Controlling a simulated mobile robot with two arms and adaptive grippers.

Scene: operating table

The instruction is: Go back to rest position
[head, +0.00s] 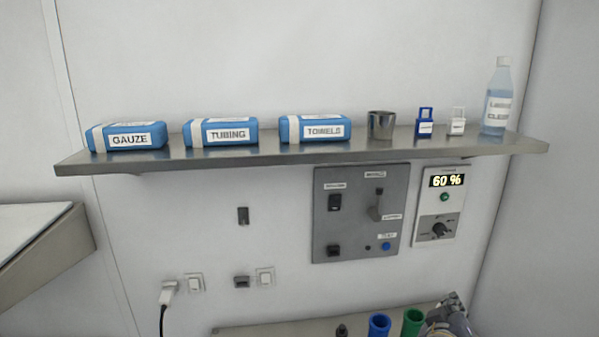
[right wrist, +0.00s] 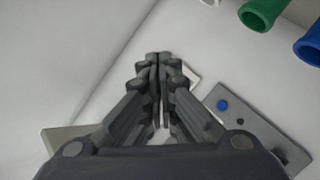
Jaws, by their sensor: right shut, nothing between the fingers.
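My right gripper (head: 452,312) shows at the bottom edge of the head view, right of the green cylinder, partly cut off by the frame. In the right wrist view the right gripper (right wrist: 159,62) is shut, its two dark fingers together with nothing between them. It is in front of the wall, near the grey switch panel (right wrist: 262,122). My left gripper is not in view.
A wall shelf (head: 290,153) holds blue packs, a metal cup (head: 381,125), small blue and white items and a bottle (head: 498,97). Below are the control panel (head: 350,222), a dial box (head: 441,207), and blue (head: 379,326) and green cylinders (head: 412,322). A table edge (head: 45,250) is left.

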